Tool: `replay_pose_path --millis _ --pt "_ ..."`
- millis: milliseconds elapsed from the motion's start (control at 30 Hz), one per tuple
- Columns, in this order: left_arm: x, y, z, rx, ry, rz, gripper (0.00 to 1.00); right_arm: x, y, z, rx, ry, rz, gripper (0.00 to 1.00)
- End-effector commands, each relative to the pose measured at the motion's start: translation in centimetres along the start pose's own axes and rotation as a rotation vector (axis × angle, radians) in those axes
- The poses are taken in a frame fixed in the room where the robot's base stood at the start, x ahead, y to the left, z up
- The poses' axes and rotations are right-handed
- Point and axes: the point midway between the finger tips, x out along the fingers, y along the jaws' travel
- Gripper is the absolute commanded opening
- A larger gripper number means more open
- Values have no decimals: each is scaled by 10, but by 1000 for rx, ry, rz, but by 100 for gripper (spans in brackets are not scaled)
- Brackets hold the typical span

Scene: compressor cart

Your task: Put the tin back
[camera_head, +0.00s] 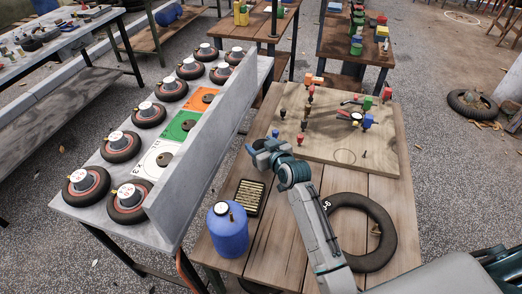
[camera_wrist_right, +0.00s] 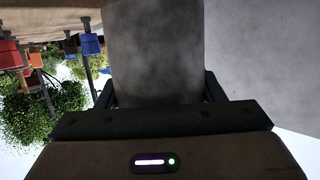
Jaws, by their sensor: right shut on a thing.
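My right gripper (camera_head: 268,152) is over the wooden table, left of the board, close to the grey upright panel. In the right wrist view it is shut on a plain grey, round-sided thing that looks like the tin (camera_wrist_right: 152,50). In the head view the gripper mostly hides it, and its ends cannot be made out. A pale wooden board (camera_head: 320,145) lies on the table with several small coloured items on it. A bare ring outline (camera_head: 345,156) shows near the board's front edge. My left gripper is not in view.
The grey upright panel (camera_head: 210,140) stands left of the gripper and also shows in the right wrist view (camera_wrist_right: 265,60). A blue canister (camera_head: 228,235), a dark tray of brass pieces (camera_head: 240,207) and a black tyre (camera_head: 385,235) occupy the table front.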

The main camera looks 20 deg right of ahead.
Motion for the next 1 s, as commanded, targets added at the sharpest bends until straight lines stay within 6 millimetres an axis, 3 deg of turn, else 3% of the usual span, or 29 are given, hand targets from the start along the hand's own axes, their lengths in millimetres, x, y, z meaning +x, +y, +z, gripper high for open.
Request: replay_pose_path --millis 300,700,733,800,1000 --pt "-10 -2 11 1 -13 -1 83 11 0 32 1 -3 0 40" --pt "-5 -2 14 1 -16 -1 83 13 0 38 0 0 0 40" --pt "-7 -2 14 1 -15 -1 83 13 0 37 0 0 0 68" --pt "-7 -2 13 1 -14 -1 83 13 0 36 0 -1 0 81" --pt "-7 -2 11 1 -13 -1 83 13 0 36 0 -1 0 83"
